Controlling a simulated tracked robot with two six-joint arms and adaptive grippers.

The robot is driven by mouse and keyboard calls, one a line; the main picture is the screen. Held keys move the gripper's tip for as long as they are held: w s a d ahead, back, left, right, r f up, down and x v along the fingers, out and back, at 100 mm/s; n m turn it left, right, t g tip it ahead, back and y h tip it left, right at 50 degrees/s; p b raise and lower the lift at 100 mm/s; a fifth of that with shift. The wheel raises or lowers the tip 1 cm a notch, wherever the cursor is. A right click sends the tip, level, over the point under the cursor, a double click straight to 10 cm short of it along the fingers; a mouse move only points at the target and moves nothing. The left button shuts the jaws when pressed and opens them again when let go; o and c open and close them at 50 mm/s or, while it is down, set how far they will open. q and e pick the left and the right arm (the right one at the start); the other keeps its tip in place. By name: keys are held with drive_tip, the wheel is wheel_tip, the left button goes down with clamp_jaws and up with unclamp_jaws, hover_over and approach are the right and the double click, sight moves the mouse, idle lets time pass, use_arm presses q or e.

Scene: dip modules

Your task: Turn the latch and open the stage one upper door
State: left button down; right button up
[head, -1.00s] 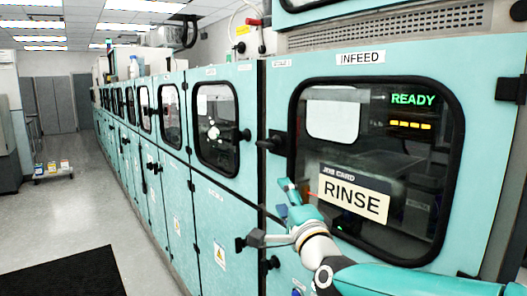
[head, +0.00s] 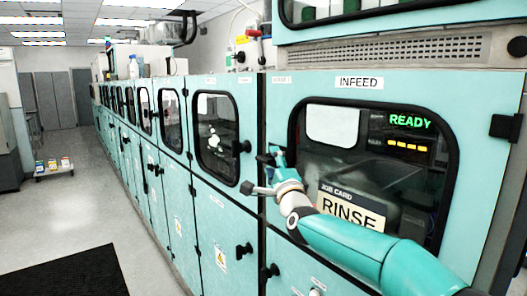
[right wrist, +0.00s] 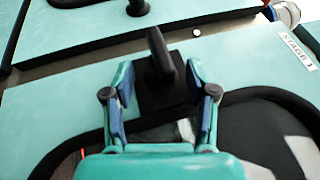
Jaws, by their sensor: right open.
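The near upper door (head: 285,115), below an INFEED sign and a small stage label, is closed. It has a dark rounded window (head: 375,215). Its black latch (right wrist: 162,60) stands up from a square base in the right wrist view. In the head view the gripper and wrist cover it. My right gripper (head: 276,152) is at the door's left edge. In the right wrist view (right wrist: 160,98) it is open, one finger on each side of the latch; I cannot tell if they touch it. The STAGE 1 label (right wrist: 299,51) is at upper right there. My left gripper is not in view.
A row of similar teal doors runs away to the left, with the neighbouring upper door (head: 216,140) closed. A black hinge (head: 506,127) is at the near door's right. A black mat (head: 70,275) lies on open floor. A low cart (head: 54,170) stands farther back.

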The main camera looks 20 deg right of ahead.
drive_tip(key=shift+p+x, duration=0.35)
drive_tip(key=shift+x, duration=0.85)
drive_tip(key=shift+c, duration=0.3)
clamp_jaws()
